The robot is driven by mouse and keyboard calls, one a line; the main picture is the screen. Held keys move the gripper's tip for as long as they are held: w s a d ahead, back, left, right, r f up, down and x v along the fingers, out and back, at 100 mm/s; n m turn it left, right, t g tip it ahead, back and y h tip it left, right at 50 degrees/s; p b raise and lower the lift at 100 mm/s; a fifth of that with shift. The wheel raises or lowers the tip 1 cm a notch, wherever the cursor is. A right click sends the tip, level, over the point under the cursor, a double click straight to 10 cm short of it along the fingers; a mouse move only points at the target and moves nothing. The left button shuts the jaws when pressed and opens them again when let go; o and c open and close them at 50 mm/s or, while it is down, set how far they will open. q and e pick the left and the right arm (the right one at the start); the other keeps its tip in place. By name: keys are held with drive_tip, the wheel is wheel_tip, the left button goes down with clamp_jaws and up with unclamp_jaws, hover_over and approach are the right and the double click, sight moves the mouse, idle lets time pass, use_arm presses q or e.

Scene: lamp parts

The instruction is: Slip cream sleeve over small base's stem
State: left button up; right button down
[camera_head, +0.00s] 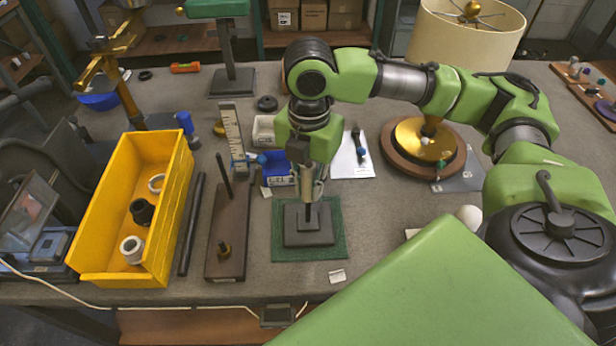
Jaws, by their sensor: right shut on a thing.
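The small base (308,238) is a dark stepped square block on a green mat (336,250), with a short dark stem standing up from its middle. My right gripper (308,194) points straight down directly above the base and is shut on the cream sleeve (319,189). Only a pale strip of the sleeve shows between the fingers. The stem's upper part is hidden by the gripper, so I cannot tell whether the sleeve is around it or just above it. My left gripper is not in view.
A yellow bin (104,236) at the left holds pale and black rings. A brown board (230,240) with an upright rod stands between bin and mat. A blue box (277,168) is behind the mat. A brass disc base (424,141) and a cream shade (465,45) are behind right.

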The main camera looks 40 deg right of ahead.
sight(309, 220)
drive_tip(key=shift+f, duration=0.15)
drive_tip(key=shift+f+b, duration=0.3)
drive_tip(key=shift+f, duration=1.55)
drive_tip(key=shift+f, duration=0.1)
drive_tip(key=shift+f+b, duration=0.5)
drive_tip(key=shift+f, duration=0.9)
drive_tip(key=shift+f, duration=0.6)
drive_tip(key=shift+f+p, duration=0.4)
drive_tip(key=shift+p, duration=0.5)
idle(0.3)
drive_tip(key=shift+p, duration=0.65)
idle(1.0)
